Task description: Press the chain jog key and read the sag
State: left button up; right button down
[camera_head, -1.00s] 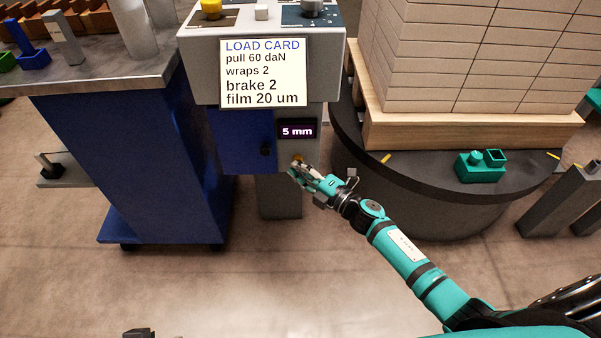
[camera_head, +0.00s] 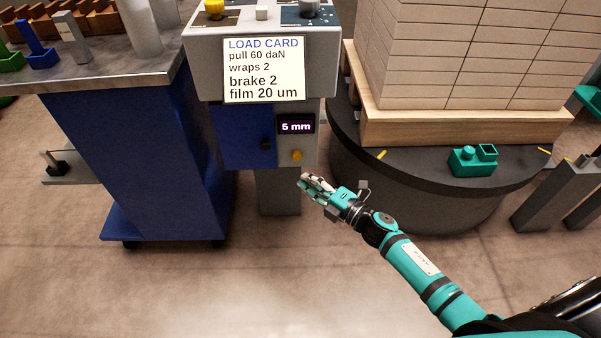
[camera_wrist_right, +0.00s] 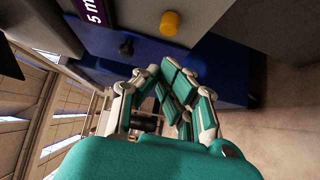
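The yellow key (camera_head: 296,156) sits on the grey column of the machine, just under a small dark display (camera_head: 296,124) that reads 5 mm. My right gripper (camera_head: 304,178) is below the key and apart from it, with its fingertips together and nothing between them. In the right wrist view the fingertips (camera_wrist_right: 160,72) meet in front of the blue door, and the yellow key (camera_wrist_right: 170,22) shows clear above them. Part of the display (camera_wrist_right: 95,12) shows at the top edge there. My left gripper is out of view.
A load card (camera_head: 264,70) hangs above the display. A blue door with a dark knob (camera_head: 266,144) is left of the key. A blue cart (camera_head: 130,150) stands to the left. A round turntable (camera_head: 420,205) with a stacked pallet stands to the right.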

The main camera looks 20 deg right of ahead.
jog(key=v, duration=0.6)
jog(key=shift+s+p, duration=0.2)
jog(key=shift+p, duration=0.1)
dwell(0.4)
